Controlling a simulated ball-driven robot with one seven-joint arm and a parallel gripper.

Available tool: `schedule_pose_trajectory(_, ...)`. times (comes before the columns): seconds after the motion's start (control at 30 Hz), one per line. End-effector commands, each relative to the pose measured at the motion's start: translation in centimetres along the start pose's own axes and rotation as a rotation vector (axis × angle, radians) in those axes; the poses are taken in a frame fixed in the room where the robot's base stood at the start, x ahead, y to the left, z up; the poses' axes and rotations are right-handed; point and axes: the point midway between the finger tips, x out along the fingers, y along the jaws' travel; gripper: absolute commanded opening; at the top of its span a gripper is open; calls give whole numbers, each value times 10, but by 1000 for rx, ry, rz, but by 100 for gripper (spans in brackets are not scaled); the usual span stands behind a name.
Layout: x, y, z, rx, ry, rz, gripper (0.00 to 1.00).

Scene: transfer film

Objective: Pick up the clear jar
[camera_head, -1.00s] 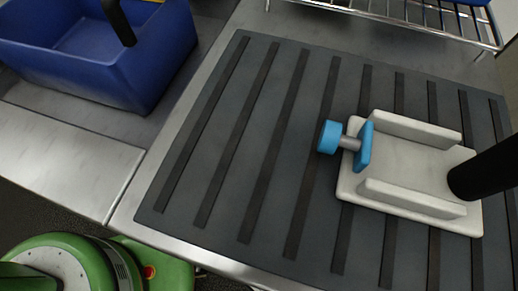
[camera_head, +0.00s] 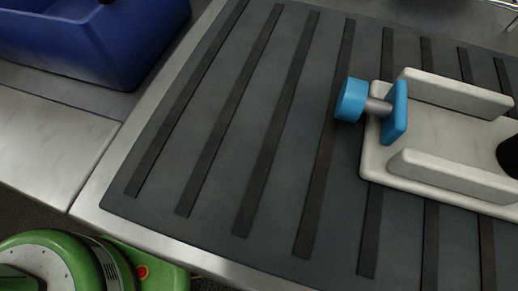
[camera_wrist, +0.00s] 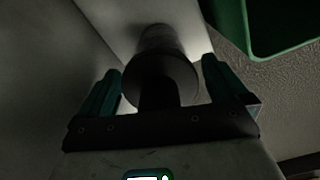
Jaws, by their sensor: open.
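I cannot make out a clear jar in either view. My gripper (camera_wrist: 162,68) shows in the wrist view with its two teal fingers apart. A dark round shape with a paler cylinder behind it shows beyond and between the fingers. The picture is too dark to tell what it is, and I see no finger touching it. I cannot make out the gripper in the head view.
A dark ribbed mat (camera_head: 225,150) covers the metal counter, its left and middle part bare. A pale fixture (camera_head: 440,135) with raised sides and a blue knob (camera_head: 352,99) lies at right. A blue bin (camera_head: 95,45) stands at upper left.

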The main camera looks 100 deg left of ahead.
Motion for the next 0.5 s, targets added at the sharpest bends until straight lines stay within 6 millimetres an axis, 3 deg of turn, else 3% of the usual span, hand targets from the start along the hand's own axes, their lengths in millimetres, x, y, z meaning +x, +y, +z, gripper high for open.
schedule_pose_trajectory(0.17, -1, 0, 0, 0, 0, 0, 100)
schedule_pose_trajectory(0.5, -1, 0, 0, 1, 0, 0, 68)
